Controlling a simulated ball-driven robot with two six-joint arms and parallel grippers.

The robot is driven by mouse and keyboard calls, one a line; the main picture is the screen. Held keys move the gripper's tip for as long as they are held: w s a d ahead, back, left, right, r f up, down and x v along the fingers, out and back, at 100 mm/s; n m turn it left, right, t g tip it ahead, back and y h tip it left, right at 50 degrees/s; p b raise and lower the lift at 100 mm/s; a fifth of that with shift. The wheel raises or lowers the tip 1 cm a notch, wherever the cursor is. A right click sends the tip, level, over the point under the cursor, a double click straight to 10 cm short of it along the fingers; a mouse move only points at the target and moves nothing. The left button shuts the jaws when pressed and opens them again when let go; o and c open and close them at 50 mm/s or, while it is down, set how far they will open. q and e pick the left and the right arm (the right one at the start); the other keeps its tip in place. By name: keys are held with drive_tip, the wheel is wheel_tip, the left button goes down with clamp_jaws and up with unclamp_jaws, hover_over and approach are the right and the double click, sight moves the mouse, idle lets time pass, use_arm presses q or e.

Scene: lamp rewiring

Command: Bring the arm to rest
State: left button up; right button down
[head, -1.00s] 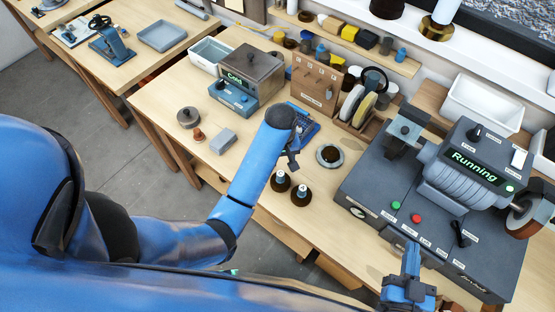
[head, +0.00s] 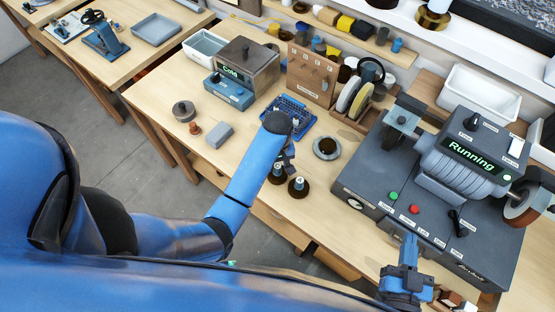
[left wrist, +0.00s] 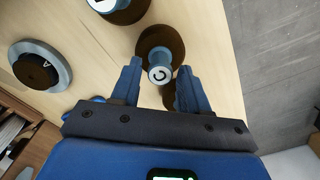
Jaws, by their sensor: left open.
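My left gripper (head: 288,160) is over the front of the bench, close to two brown-based pieces with blue tops. In the left wrist view my left gripper (left wrist: 160,75) is open, its two blue fingers apart with nothing held. One brown-based piece (left wrist: 160,42) shows between and beyond the fingertips; whether they are level with it, I cannot tell. The second piece (head: 298,187) stands beside it in the head view. My right gripper (head: 409,262) is low in the head view, in front of the grinder; its jaw gap is not clear.
The grinder (head: 450,180) with a "Running" display fills the bench's right side. A grey ring (head: 326,147), a blue tray (head: 292,112), a grey block (head: 219,135) and a wooden rack (head: 311,75) are near the left arm. Bare bench (head: 240,160) lies left of the forearm.

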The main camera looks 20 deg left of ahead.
use_arm(q)
drive_tip(key=shift+f+b, duration=0.45)
drive_tip(key=shift+f, duration=0.55)
drive_tip(key=shift+c, duration=0.2)
clamp_jaws()
drive_tip(key=shift+r, duration=0.1)
wheel_tip(320, 180, up, 2)
drive_tip(key=shift+r+p, duration=0.1)
drive_tip(key=shift+p, duration=1)
drive_tip(key=shift+r, duration=1.8)
